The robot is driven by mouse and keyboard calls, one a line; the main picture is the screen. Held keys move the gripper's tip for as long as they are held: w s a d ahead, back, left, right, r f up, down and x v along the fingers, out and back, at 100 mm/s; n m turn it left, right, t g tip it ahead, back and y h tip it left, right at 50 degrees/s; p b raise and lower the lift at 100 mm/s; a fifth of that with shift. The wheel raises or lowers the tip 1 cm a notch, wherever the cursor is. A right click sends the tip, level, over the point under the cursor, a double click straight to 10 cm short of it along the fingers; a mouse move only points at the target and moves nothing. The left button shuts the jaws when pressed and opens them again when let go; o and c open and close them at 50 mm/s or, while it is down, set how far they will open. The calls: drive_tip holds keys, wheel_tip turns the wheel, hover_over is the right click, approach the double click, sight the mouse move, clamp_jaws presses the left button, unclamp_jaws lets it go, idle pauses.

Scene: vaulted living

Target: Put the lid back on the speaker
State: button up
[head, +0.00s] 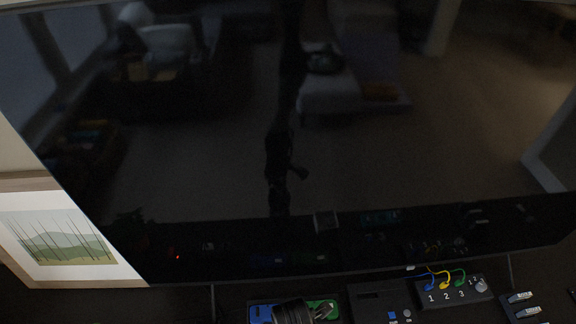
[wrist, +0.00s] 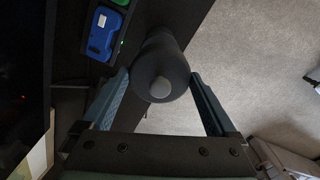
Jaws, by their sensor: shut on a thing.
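In the wrist view my gripper (wrist: 158,76) has a blue-grey finger on each side of a dark grey rounded piece (wrist: 165,62) and is shut on it. The piece has a lighter grey round disc (wrist: 162,88) on its near end. I cannot tell whether it is the lid alone or part of the speaker. In the head view a dark ribbed round thing (head: 291,313) shows at the bottom edge, cut off by the frame. I cannot tell whether it is the speaker. My gripper cannot be made out in the head view.
A large black screen (head: 330,130) fills the head view. Below it are a blue and green panel (head: 260,312), a black box with numbers and coloured cables (head: 452,293), and another dark box (head: 380,303). A framed picture (head: 62,240) leans at left.

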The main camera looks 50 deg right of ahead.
drive_tip(key=shift+f+b, duration=2.2)
drive_tip(key=shift+f, duration=0.1)
drive_tip(key=shift+f+b, duration=0.45)
drive_tip(key=shift+f, duration=0.3)
drive_tip(key=shift+p, duration=0.4)
drive_tip(key=shift+f, duration=0.15)
idle(0.3)
drive_tip(key=o, duration=0.9)
drive_tip(key=shift+o, duration=0.2)
drive_tip(key=shift+p, duration=0.3)
